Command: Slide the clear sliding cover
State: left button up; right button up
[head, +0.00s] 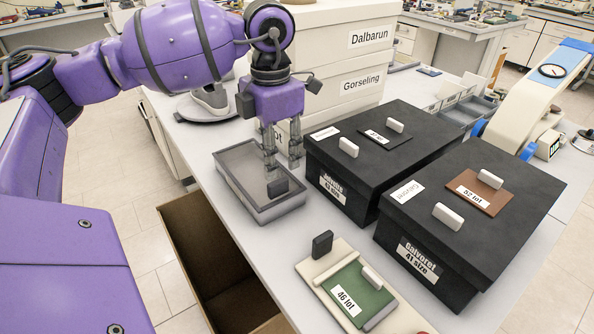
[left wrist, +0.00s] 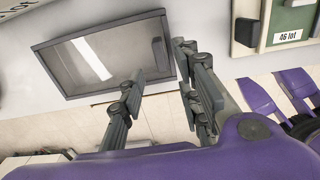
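The clear sliding cover (head: 243,167) lies on a shallow grey tray (head: 276,211) on the table, left of the black boxes. It has a dark upright handle (head: 278,187) near its front end. In the left wrist view the cover (left wrist: 95,60) looks like a see-through pane in a dark frame, with its handle (left wrist: 158,58) at the right end. My left gripper (head: 282,164) points down over the tray, close to the handle. Its fingers (left wrist: 158,90) are apart with nothing between them; contact with the handle cannot be told.
Two black shoe boxes (head: 335,194) (head: 425,267) with white handles stand right of the tray. A beige board with a green panel (head: 362,296) lies in front. White boxes (head: 340,75) stand behind. An open brown bin (head: 205,235) is below the table's left edge.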

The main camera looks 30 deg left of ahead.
aim_at(277, 181)
pick_arm(q)
notch_tip(277, 181, down, 6)
jog(key=shift+f+p, duration=0.1)
jog(key=shift+p, duration=0.2)
jog(key=shift+w+d+f, duration=0.1)
jog(key=shift+w+f, duration=0.05)
jog(key=shift+f, duration=0.5)
grip_shut()
